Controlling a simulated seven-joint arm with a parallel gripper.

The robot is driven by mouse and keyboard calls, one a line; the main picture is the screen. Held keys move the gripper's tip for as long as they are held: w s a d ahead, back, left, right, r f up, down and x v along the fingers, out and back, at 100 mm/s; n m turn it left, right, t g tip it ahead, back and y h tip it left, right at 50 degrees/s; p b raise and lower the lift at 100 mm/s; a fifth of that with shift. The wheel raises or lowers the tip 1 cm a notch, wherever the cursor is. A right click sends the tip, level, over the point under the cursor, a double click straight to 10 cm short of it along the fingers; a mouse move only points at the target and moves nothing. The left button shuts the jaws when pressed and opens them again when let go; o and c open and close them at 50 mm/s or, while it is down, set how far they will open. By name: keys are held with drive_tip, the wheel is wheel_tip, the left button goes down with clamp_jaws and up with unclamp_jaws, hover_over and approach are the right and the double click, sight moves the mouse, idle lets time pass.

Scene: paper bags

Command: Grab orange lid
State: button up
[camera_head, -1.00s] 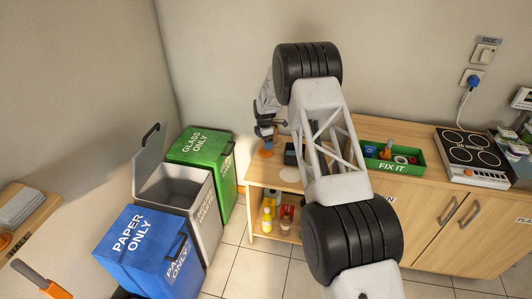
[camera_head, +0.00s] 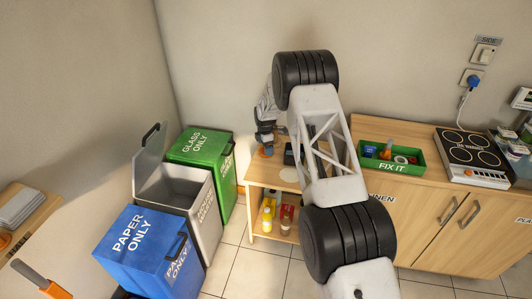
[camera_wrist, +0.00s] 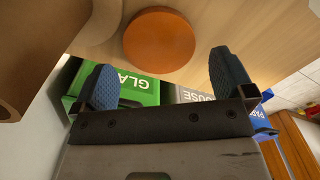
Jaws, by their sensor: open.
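The orange lid (camera_wrist: 160,40) is a flat round disc on the wooden counter, at the top middle of the wrist view. In the head view the orange lid (camera_head: 266,152) shows only as a small orange patch just below my gripper (camera_head: 266,137). In the wrist view my gripper (camera_wrist: 165,85) is open, with its two blue fingertips spread wide. The lid lies beyond the gap between them, and nothing is between the fingers.
A brown rounded object (camera_wrist: 40,50) stands close at the left of the wrist view. A green FIX IT box (camera_head: 393,158) and a hotplate (camera_head: 473,155) sit along the counter. The green glass bin (camera_head: 203,150), grey bin and blue paper bin (camera_head: 140,245) stand left of the counter.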

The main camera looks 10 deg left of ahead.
drive_tip(key=shift+f, duration=1.3)
drive_tip(key=c, duration=0.8)
drive_tip(key=shift+r, duration=0.15)
drive_tip(key=shift+r, duration=1.5)
drive_tip(key=shift+s+d+r, duration=0.1)
drive_tip(key=shift+s+r, duration=0.05)
drive_tip(key=shift+s, duration=0.05)
drive_tip(key=s+d, duration=0.2)
drive_tip(key=s, duration=0.2)
drive_tip(key=s+d+r, duration=0.1)
drive_tip(key=s+d, duration=0.1)
drive_tip(key=s, duration=0.3)
drive_tip(key=s+d, duration=0.2)
drive_tip(key=s, duration=0.3)
drive_tip(key=shift+s+d+r, duration=0.1)
drive_tip(key=shift+d+r, duration=0.05)
drive_tip(key=shift+r, duration=0.05)
